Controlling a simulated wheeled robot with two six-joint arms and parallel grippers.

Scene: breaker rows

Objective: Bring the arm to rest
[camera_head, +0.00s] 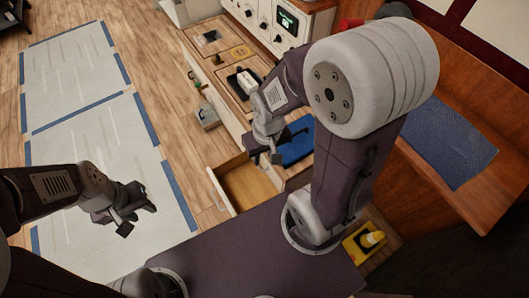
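My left gripper (138,217) is at the lower left, above the pale floor sheets. Its two dark fingers are spread apart with nothing between them, so it is open and empty. My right gripper (277,149) hangs near the middle of the view, over the area between the open drawer (250,184) and the blue mat (297,145). Its fingers look parted and I see nothing held. My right arm's large pale joint hides part of the counter behind it.
A control panel with knobs and a lit display (288,20) stands at the top. A grey box (207,117) lies left of the wooden counter. A blue textured mat (447,137) lies on the brown bench at right. The left floor is open.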

